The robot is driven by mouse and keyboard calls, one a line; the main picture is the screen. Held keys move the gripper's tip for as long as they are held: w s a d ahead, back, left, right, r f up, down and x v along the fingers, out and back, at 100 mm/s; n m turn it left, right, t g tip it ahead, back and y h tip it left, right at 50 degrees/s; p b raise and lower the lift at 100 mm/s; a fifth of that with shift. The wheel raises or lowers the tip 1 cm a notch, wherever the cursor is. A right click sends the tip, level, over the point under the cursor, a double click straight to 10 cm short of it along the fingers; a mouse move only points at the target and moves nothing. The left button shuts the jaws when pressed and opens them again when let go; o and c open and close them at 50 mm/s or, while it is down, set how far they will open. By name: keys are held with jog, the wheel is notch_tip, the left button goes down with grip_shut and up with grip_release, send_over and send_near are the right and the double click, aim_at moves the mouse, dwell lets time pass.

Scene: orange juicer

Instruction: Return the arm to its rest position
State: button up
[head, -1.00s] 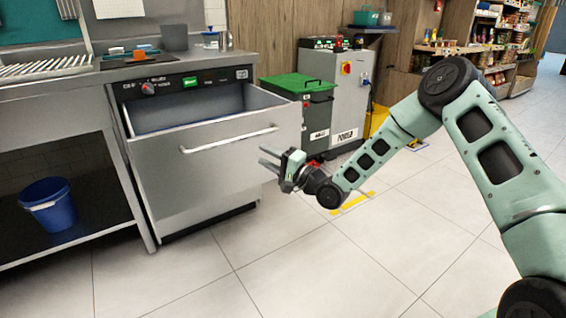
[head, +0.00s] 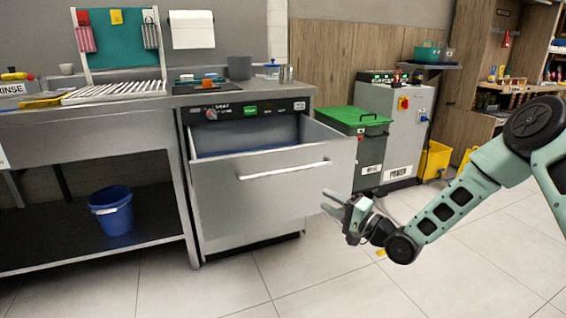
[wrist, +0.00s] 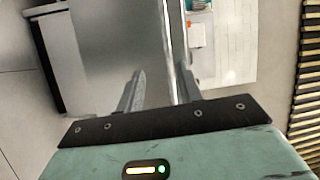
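My gripper (head: 328,202) hangs in front of the right part of the open drawer (head: 250,195) in the head view. The arm stretches in from the right edge of the head view, bent at a large joint. The drawer is pulled out of the steel counter unit, with its bar handle (head: 285,170) free. I cannot tell whether a fingertip touches the drawer front; a small gap seems to show.
A steel counter (head: 130,98) runs to the left, with a blue bucket (head: 112,210) on its lower shelf. A green-lidded bin (head: 350,120) and a grey machine (head: 400,110) stand behind my gripper. A yellow bin (head: 435,160) is further right.

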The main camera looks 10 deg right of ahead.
jog(key=s+a+n+g+h, duration=0.5)
jog(key=s+a+n+g, duration=0.35)
jog(key=s+a, duration=0.25)
jog(key=s+d+r+n+g+h, duration=0.2)
jog(key=s+n, duration=0.1)
jog(key=s, duration=0.7)
jog(key=s+d+r+n+g+h, duration=0.1)
jog(key=s+r+n+g+h, duration=0.15)
jog(key=s, duration=0.65)
jog(key=s+d+r+n+g+h, duration=0.1)
jog(key=s+d+r+n+h, duration=0.1)
jog(key=s, duration=0.8)
notch_tip(320, 180, up, 27)
jog(key=p, duration=2.6)
jog(key=shift+s+g, duration=0.4)
jog(key=shift+s, duration=0.05)
